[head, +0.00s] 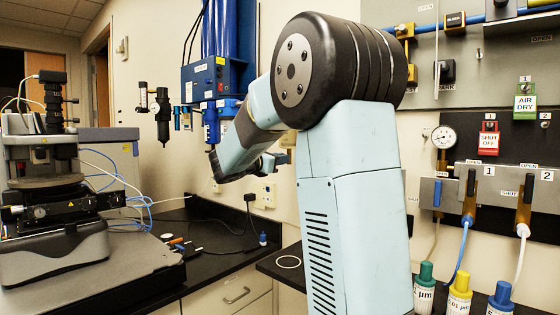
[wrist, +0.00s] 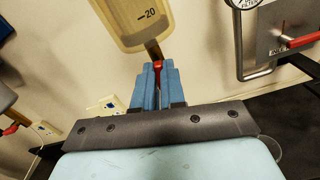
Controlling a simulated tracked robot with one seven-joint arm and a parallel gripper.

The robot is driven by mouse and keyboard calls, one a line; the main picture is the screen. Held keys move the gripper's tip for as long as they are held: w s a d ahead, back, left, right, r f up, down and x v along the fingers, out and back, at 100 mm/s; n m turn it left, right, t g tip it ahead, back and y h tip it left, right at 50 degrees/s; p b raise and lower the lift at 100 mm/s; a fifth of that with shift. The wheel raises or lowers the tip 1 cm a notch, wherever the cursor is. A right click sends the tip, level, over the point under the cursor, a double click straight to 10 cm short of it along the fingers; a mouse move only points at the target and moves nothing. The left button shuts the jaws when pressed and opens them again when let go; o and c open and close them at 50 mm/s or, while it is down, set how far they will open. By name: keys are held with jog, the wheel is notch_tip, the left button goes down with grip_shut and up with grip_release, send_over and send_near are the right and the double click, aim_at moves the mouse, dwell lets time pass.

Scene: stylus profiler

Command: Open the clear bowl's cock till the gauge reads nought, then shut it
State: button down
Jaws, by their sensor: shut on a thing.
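The clear bowl (wrist: 135,20), yellowish with a "20" mark, hangs at the top of the wrist view. Its brown cock (wrist: 153,49) sticks out below it, with a bit of red (wrist: 170,64) beside it. My gripper (wrist: 158,76) has blue fingers, shut on the cock just under the bowl; the fingers hide most of it, so its turn cannot be told. A gauge (wrist: 243,3) is cut off at the top edge, its needle not readable.
A metal panel with a red lever (wrist: 303,40) and a bent pipe stand right of my gripper. Another red lever (wrist: 11,130) is at left. In the head view, a wall gauge (head: 444,137) and valve panel (head: 455,190) are at right, a profiler (head: 55,215) at left.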

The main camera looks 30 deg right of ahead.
jog(key=shift+f+n, duration=0.1)
jog(key=shift+n, duration=0.5)
jog(key=c, duration=1.5)
grip_release()
jog(key=shift+w, duration=0.1)
jog(key=shift+a, duration=0.15)
jog(key=v, duration=1.3)
jog(key=shift+s+a, duration=0.2)
jog(key=shift+a, duration=0.05)
